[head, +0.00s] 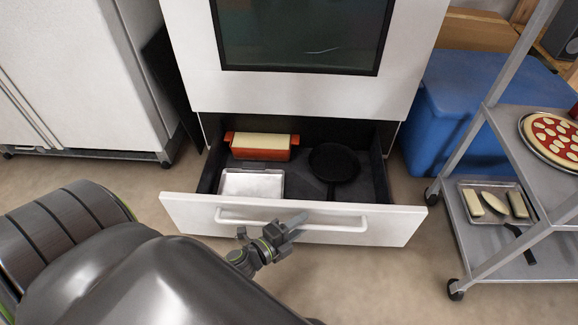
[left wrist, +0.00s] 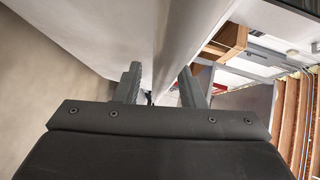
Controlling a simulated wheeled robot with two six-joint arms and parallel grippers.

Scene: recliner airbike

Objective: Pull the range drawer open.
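The range drawer (head: 190,212) is pulled out below the white range, with its inside showing. Its white bar handle (head: 338,227) runs across the front. My left gripper (head: 287,226) is at the middle of the handle in the head view. In the left wrist view, the left gripper's two fingers (left wrist: 160,85) stand apart with the handle bar (left wrist: 190,40) running between them. A narrow gap shows beside the left finger, so the fingers look open around the bar. The drawer front (left wrist: 110,30) is to the left there. My right gripper is not in view.
The drawer holds an orange dish (head: 262,153), a metal tray (head: 252,183) and a black pan (head: 334,162). A wheeled cart (head: 500,240) stands at right, near a blue bin (head: 450,100). A white cabinet (head: 80,70) is at left. Floor in front of the drawer is clear.

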